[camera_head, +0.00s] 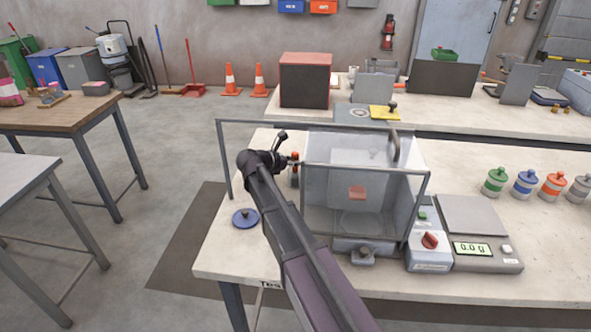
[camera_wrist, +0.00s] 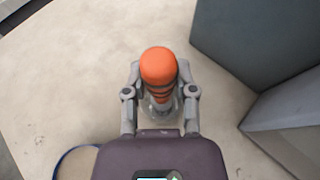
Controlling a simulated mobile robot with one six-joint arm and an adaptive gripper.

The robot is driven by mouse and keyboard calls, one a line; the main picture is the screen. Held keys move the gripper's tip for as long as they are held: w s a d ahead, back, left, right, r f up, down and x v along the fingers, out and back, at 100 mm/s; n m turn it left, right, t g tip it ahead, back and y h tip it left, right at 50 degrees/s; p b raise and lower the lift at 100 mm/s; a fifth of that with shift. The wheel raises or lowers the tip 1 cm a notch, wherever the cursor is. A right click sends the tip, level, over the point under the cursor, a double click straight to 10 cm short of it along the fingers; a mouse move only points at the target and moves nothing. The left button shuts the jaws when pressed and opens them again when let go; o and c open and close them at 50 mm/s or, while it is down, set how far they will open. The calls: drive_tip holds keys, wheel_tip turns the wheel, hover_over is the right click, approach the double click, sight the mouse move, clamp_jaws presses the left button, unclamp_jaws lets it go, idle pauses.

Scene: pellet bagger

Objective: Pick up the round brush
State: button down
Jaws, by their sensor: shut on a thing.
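The round brush (camera_wrist: 159,66) shows in the wrist view as a rounded orange handle end with darker ribs below it. It stands between the two fingers of my gripper (camera_wrist: 160,98), which are shut on it. Its lower part is partly hidden by the fingers. In the head view the brush (camera_head: 295,172) is a small orange and dark upright shape just left of the clear box. My gripper (camera_head: 288,160) reaches it from the left. I cannot tell whether its lower end touches the table.
The clear-walled box (camera_head: 320,215) stands close to the right of the brush, inside a grey frame. A blue round lid (camera_head: 245,218) lies on the table (camera_head: 225,255) to the left. A scale (camera_head: 475,225) and several coloured bottles stand further right.

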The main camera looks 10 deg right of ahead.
drive_tip(key=shift+r, duration=0.15)
drive_tip(key=shift+r+p, duration=0.7)
drive_tip(key=shift+p, duration=0.15)
drive_tip(key=shift+f, duration=0.2)
drive_tip(key=b, duration=0.1)
drive_tip(key=h+b, duration=0.1)
drive_tip(key=b, duration=0.1)
drive_tip(key=shift+s+a+f+t, duration=0.2)
drive_tip(key=shift+a+f+t, duration=0.1)
drive_tip(key=shift+a, duration=0.1)
drive_tip(key=shift+s+a+r+t+h+b, duration=0.1)
drive_tip(key=shift+s+a+t+h+b, duration=0.2)
drive_tip(key=shift+h+b, duration=0.6)
drive_tip(key=shift+a+b, duration=0.2)
drive_tip(key=shift+b, duration=0.4)
